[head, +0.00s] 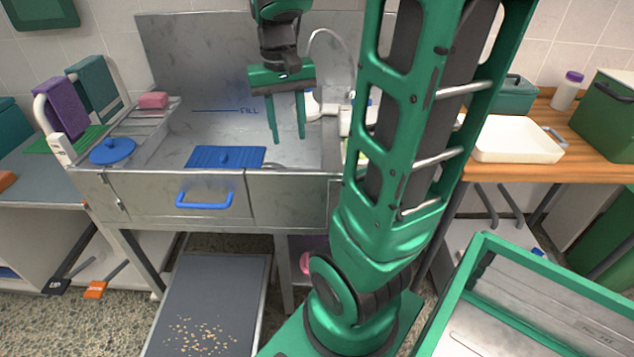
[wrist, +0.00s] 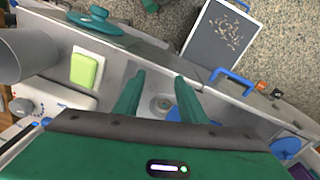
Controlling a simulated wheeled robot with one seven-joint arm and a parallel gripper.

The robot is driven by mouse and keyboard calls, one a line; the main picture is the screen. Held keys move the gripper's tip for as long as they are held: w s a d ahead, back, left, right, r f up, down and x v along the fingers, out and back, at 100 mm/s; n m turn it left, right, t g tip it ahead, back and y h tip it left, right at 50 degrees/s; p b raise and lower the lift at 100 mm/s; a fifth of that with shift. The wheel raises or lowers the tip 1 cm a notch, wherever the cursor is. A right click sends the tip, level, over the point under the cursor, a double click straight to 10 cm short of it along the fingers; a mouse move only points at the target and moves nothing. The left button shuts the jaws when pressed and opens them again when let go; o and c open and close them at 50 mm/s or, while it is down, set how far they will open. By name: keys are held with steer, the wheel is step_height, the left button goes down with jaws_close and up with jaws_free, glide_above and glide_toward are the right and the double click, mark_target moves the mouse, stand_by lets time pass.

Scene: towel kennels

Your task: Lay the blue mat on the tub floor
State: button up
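The blue mat (head: 205,156) looks flat on the floor of the metal tub (head: 310,155) in the head view, toward the front wall, with a small raised blue knob at its middle. In the wrist view, part of a blue patch that looks like the mat (wrist: 176,114) shows beside one finger; the rest is hidden. My gripper (head: 288,138) hangs over the tub to the right of the mat, fingers pointing down. In the wrist view its fingers (wrist: 159,76) are apart with nothing between them. A round drain (wrist: 163,103) shows between the fingers.
The tub's front has a blue handle (head: 204,200). A round blue lid (head: 112,151) and a pink block (head: 153,100) sit at its left. A faucet (head: 330,36) stands at the back right. A light green block (wrist: 86,70) lies on a white dish. A grey ramp (head: 211,300) lies below.

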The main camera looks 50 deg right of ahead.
steer(key=s+a+f, duration=0.2)
steer(key=s+a, duration=0.1)
steer(key=s, duration=0.4)
steer(key=s+a+f+n, duration=0.1)
steer(key=s+a+f, duration=0.1)
steer(key=s, duration=0.5)
steer(key=shift+a+f+y, duration=0.35)
steer(key=shift+a+y, duration=0.05)
steer(key=shift+w+f, duration=0.25)
steer(key=shift+w, duration=0.35)
steer(key=shift+c, duration=0.6)
